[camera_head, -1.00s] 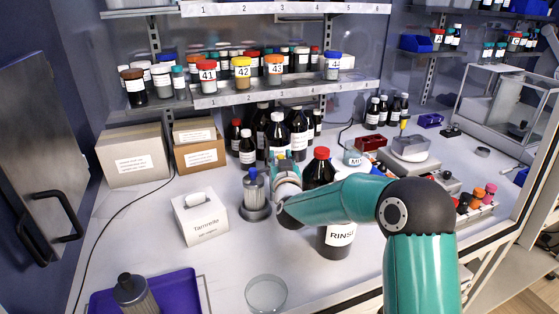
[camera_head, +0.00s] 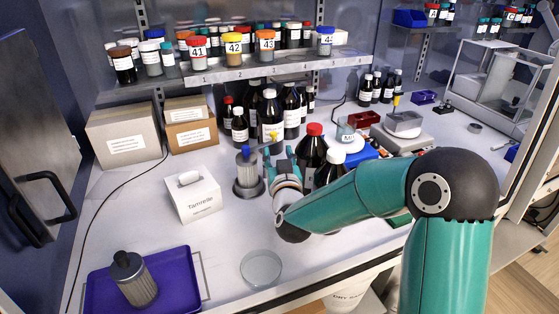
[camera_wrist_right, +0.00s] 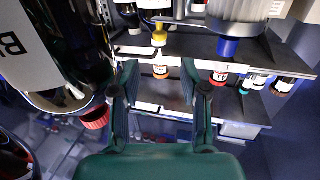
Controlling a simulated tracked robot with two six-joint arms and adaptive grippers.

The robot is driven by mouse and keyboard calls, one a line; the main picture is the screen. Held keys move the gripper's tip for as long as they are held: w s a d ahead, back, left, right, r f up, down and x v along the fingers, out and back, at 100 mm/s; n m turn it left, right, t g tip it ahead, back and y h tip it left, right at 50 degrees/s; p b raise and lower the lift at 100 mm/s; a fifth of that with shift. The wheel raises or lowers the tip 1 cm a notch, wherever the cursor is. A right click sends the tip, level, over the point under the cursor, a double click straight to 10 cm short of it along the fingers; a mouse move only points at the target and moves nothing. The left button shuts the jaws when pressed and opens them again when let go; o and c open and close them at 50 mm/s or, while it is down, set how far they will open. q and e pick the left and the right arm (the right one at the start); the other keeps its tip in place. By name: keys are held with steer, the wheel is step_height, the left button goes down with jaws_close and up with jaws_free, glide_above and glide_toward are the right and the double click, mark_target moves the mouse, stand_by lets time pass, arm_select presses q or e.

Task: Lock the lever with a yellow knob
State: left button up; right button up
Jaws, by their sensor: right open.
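The yellow knob (camera_head: 274,136) sits at the end of a lever that reaches right from a grey cylindrical unit (camera_head: 247,172) with a blue knob (camera_head: 245,150) on top. The lever lies roughly level. My right gripper (camera_head: 281,164) is just in front of and below the yellow knob. In the right wrist view its two fingers (camera_wrist_right: 159,76) are spread and empty. The yellow knob (camera_wrist_right: 159,39) shows just beyond the fingertips there, apart from them, with the blue knob (camera_wrist_right: 228,47) to its right. My left gripper is not in view.
Dark bottles stand close right of my right gripper, one with a red cap (camera_head: 313,130). More bottles (camera_head: 271,117) stand behind the lever. A white tissue box (camera_head: 193,197) is left. A purple tray (camera_head: 180,270) and a glass dish (camera_head: 261,268) lie in front.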

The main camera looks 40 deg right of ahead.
steer(key=shift+v, duration=1.2)
